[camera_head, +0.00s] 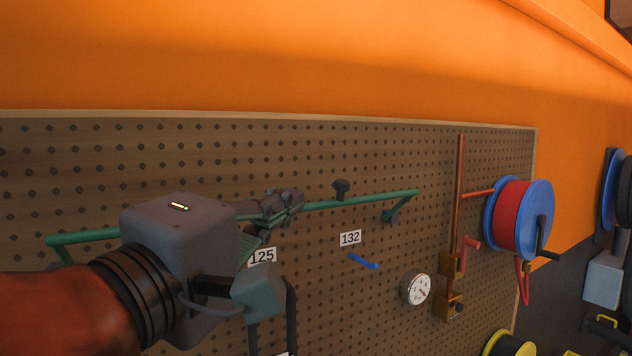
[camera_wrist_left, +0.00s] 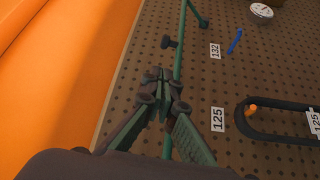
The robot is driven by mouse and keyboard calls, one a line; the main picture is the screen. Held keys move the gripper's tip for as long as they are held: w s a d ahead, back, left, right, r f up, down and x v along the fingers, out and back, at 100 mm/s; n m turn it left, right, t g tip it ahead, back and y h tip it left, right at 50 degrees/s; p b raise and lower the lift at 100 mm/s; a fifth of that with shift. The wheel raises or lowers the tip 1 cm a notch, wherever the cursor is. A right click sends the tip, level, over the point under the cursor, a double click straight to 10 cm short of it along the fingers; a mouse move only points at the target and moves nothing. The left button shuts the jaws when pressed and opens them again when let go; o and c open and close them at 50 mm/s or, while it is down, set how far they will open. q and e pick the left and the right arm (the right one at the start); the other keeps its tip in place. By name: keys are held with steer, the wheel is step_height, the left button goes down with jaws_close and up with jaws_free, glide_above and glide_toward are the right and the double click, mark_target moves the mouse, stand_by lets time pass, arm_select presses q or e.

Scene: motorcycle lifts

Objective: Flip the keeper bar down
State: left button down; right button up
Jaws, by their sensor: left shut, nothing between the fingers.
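The keeper bar appears to be the long green bar (camera_head: 360,200) running across the upper pegboard, with a bent green arm at its right end. My right gripper is not in view.
Below the bar are labels 125 (camera_head: 262,256) and 132 (camera_head: 350,238), a blue peg (camera_head: 364,262) and a dial (camera_head: 416,289). A black loop (camera_wrist_left: 272,104) hangs on an orange peg. A red reel (camera_head: 512,217) sticks out at right. The orange wall above is clear.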

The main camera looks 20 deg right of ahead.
arm_select(q)
steer(key=p+x, duration=0.3)
steer(key=x, duration=0.6)
steer(key=shift+w+d, duration=0.35)
steer(key=shift+d, duration=0.15)
steer(key=shift+a, duration=0.1)
